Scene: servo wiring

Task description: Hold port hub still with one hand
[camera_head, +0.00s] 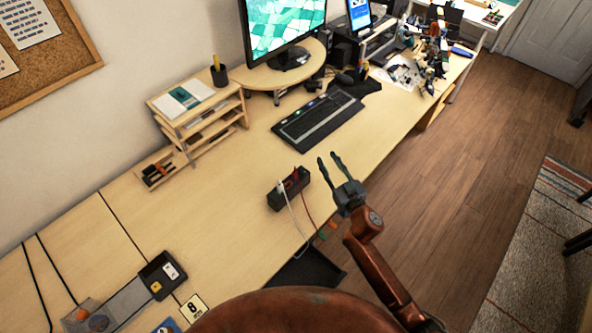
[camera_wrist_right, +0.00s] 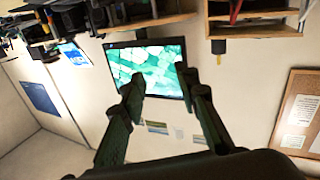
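The port hub (camera_head: 288,189) is a small dark block on the desk, in the middle of the head view. A white cable and a red cable run from it toward the desk's front edge. My right gripper (camera_head: 329,157) is open and empty, to the right of the hub and apart from it, by the desk's front edge. In the right wrist view its two fingers (camera_wrist_right: 160,88) stand apart with nothing between them; the hub does not show there. My left gripper is not in view.
A keyboard (camera_head: 318,119) lies behind the hub, with a monitor (camera_head: 284,27) beyond it. A wooden shelf (camera_head: 200,113) stands at the back left. A device with a grey strip (camera_head: 128,298) lies at the front left. The desk around the hub is mostly clear.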

